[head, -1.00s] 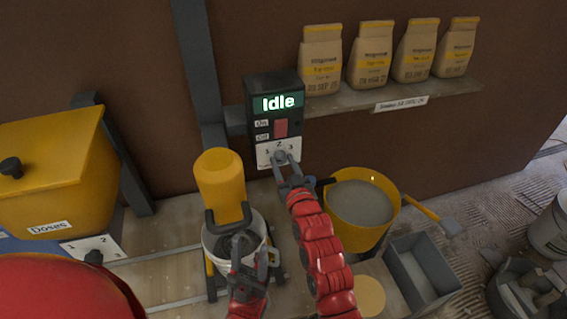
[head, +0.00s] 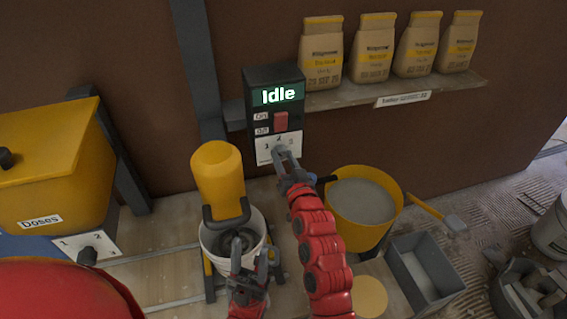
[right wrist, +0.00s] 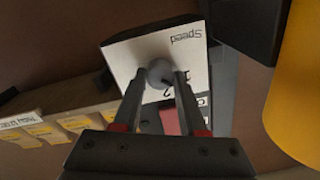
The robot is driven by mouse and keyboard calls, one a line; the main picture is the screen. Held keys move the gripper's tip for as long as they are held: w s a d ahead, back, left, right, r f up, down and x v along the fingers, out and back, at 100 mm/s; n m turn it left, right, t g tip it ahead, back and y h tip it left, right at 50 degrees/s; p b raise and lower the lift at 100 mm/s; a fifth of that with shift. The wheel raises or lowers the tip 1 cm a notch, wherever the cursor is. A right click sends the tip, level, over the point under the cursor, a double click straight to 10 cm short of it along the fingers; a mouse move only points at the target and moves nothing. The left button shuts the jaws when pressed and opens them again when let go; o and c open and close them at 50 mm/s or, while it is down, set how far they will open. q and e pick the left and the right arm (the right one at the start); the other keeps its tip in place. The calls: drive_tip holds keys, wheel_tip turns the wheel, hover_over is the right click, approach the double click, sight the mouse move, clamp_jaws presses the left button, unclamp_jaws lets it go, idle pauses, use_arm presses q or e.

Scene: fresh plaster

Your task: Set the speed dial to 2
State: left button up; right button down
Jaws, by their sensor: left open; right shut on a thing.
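The speed dial (right wrist: 160,72) is a small grey round knob on a white plate marked Speed, 1, 2, 3 (head: 268,150), at the bottom of a dark control box (head: 262,104). My right gripper (head: 281,152) is shut on the dial; in the right wrist view its two fingers (right wrist: 159,84) lie on either side of the knob. The knob's pointer is too small and partly covered to read surely. The box screen reads Idle, with a red switch (head: 281,121) marked On and Off below it. My left gripper (head: 256,258) is open and empty, low before the mixer's bucket.
A yellow-topped mixer (head: 217,172) with a white bucket (head: 211,240) stands left of my right arm. A yellow bucket of grey material (head: 345,233) stands right. A yellow Doses hopper (head: 50,170) has its own 1-2-3 dial (head: 87,256). Paper bags (head: 321,60) line a shelf.

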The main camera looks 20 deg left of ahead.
drive_tip(key=m+b, duration=0.1)
drive_tip(key=m, duration=0.2)
drive_tip(key=shift+f+m, duration=0.15)
drive_tip(key=shift+m, duration=0.25)
drive_tip(key=m, duration=0.4)
drive_tip(key=shift+m+b, duration=0.35)
drive_tip(key=shift+m, duration=0.05)
drive_tip(key=shift+c, duration=2.3)
unclamp_jaws()
